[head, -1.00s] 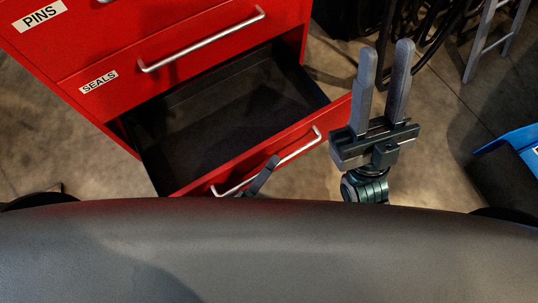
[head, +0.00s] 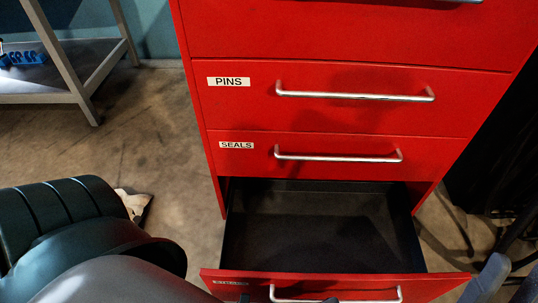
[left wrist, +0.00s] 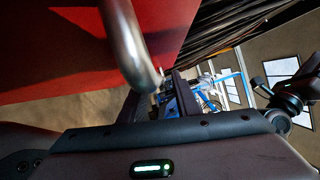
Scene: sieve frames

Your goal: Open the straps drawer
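The straps drawer (head: 225,292) is the lowest drawer in the head view. It is pulled well out, and its dark inside looks empty. Its label is dim and partly legible. Its silver handle (head: 290,295) is at the bottom edge; a handle also shows close up in the left wrist view (left wrist: 126,42). Only a dark tip of my left gripper (head: 331,300) shows at the handle; its grip is hidden. My right gripper (head: 508,287) is at the lower right, beside the drawer front, with its fingers apart and empty.
The red cabinet (head: 350,73) has closed drawers labelled PINS and SEALS above. A grey bench (head: 85,85) with blue items stands at the upper left. Dark hanging cables or hoses are at the right. Bare floor shows left of the cabinet.

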